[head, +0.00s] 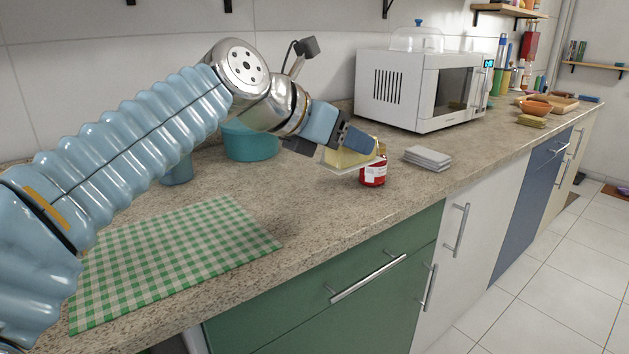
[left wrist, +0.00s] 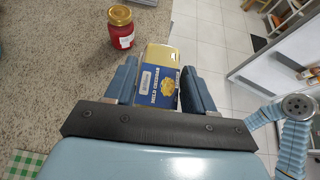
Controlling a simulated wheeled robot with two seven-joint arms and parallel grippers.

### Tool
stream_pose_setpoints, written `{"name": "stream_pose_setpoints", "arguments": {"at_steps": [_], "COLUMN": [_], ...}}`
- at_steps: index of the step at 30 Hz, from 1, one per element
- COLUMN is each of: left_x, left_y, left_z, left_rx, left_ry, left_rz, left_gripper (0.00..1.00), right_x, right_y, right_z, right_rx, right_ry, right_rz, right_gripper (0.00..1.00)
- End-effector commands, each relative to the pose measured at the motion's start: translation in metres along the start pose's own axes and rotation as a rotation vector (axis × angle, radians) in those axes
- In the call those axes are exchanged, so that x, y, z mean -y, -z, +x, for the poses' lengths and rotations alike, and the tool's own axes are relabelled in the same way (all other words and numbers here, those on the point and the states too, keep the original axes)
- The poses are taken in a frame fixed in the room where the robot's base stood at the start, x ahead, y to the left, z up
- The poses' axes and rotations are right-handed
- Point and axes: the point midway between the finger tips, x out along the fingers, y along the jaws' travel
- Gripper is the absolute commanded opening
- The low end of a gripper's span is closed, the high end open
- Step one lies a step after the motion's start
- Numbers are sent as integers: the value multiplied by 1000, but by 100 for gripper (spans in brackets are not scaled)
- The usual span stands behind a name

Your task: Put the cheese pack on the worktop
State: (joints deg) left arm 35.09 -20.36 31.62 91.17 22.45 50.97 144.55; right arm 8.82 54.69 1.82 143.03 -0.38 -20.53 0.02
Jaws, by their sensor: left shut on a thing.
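The cheese pack (head: 348,157) is yellow with a pale edge in the head view. In the left wrist view it shows a blue "mild cheddar" label (left wrist: 158,83) and a yellow end. My left gripper (head: 350,144) is shut on it, with one finger on each side in the left wrist view (left wrist: 160,84). The pack is held in front of the jar in the head view; its height over the speckled worktop (head: 330,205) is hard to tell. In the left wrist view it overlaps the worktop's edge, with floor beyond. My right gripper is not in view.
A red jar (head: 373,174) with a yellow lid stands close by the pack. A grey-white stack (head: 428,158) lies to its right, before the microwave (head: 420,90). A teal bowl (head: 250,142) and green checked cloth (head: 170,262) are leftward. Worktop in front of the jar is clear.

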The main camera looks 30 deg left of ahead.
Motion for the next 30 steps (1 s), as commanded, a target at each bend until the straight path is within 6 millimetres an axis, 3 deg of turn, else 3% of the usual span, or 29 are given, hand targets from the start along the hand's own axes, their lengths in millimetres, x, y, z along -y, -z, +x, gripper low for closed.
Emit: {"name": "stream_pose_setpoints", "arguments": {"at_steps": [6, 10, 22, 25, 30], "left_x": [-61, -83, -117, -115, -115], "left_y": [18, 37, 72, 87, 93], "left_z": [24, 40, 67, 74, 78], "left_rx": [0, 0, -1, 0, 1], "left_ry": [0, -1, -1, -1, -2], "left_rz": [-5, -3, -3, 0, 1], "left_gripper": [9, 9, 8, 8, 8], "right_x": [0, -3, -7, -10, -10], "right_y": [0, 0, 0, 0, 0], "right_z": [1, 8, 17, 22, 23], "right_rx": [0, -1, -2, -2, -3], "right_ry": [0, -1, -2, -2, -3], "right_rz": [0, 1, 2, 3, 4], "right_gripper": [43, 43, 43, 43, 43]}}
